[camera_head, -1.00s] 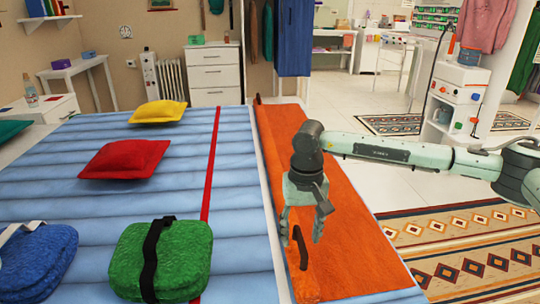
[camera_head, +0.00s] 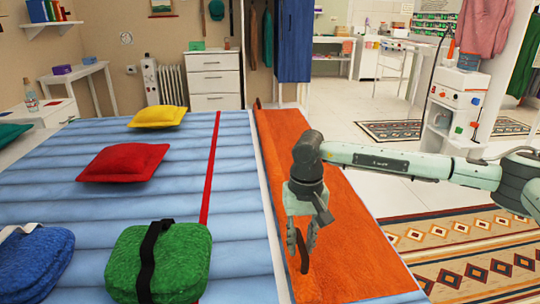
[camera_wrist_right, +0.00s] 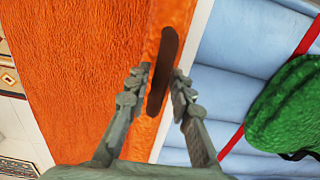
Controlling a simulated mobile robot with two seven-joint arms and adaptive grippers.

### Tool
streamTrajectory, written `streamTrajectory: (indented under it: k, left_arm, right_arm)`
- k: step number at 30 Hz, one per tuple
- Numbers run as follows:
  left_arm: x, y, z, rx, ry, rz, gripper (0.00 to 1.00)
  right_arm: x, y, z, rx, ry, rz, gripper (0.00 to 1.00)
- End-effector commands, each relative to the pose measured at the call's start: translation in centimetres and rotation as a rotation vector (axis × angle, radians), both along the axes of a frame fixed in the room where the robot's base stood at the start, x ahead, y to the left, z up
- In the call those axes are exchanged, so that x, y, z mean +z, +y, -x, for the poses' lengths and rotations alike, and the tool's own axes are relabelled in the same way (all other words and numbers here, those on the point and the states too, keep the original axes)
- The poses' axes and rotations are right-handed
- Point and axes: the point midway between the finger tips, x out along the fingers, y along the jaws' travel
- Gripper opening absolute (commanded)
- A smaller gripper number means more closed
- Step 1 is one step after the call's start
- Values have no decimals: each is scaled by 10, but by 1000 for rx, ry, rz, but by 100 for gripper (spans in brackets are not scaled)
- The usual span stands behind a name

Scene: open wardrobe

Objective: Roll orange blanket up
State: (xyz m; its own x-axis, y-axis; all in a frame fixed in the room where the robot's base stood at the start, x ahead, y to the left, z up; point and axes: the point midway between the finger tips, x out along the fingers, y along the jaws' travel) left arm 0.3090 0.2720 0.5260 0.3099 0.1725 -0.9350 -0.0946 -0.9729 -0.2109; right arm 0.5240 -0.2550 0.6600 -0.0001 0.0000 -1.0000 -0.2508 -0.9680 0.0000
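The orange blanket (camera_head: 345,225) lies spread out lengthwise beside the blue mattress. A dark brown strap (camera_head: 302,255) is on its edge nearest the mattress, and a second brown piece (camera_head: 257,103) shows at the far end. In the right wrist view, a narrow orange strip along that edge carries the brown strap (camera_wrist_right: 164,65). My right gripper (camera_head: 301,240) is above the near part of this edge. In the wrist view its fingers (camera_wrist_right: 158,98) are apart, one on each side of the strap, with gaps visible. I cannot tell how high the tips are above the blanket. My left gripper is not in view.
A green cushion (camera_head: 185,260) with a black band and a blue one (camera_head: 35,260) lie on the mattress's near side. Red (camera_head: 122,163) and yellow (camera_head: 158,114) pillows lie farther back. Patterned rugs (camera_head: 470,250) cover the floor at right. A white shelf unit (camera_head: 452,115) stands behind my right arm.

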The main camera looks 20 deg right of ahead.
Motion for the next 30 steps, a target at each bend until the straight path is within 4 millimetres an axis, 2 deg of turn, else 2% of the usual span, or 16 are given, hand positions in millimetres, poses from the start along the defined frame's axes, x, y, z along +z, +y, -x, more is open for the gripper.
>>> streamTrajectory:
  k: [1, 4, 17, 30]
  left_arm:
    - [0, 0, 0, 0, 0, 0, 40]
    - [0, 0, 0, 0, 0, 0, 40]
    - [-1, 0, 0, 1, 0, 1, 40]
    - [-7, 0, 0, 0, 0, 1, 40]
  right_arm:
    - [0, 0, 0, 0, 0, 0, 12]
    - [0, 0, 0, 0, 0, 0, 0]
    - [0, -3, 1, -2, 0, 0, 0]
    - [0, -42, 10, -4, 0, 2, 0]
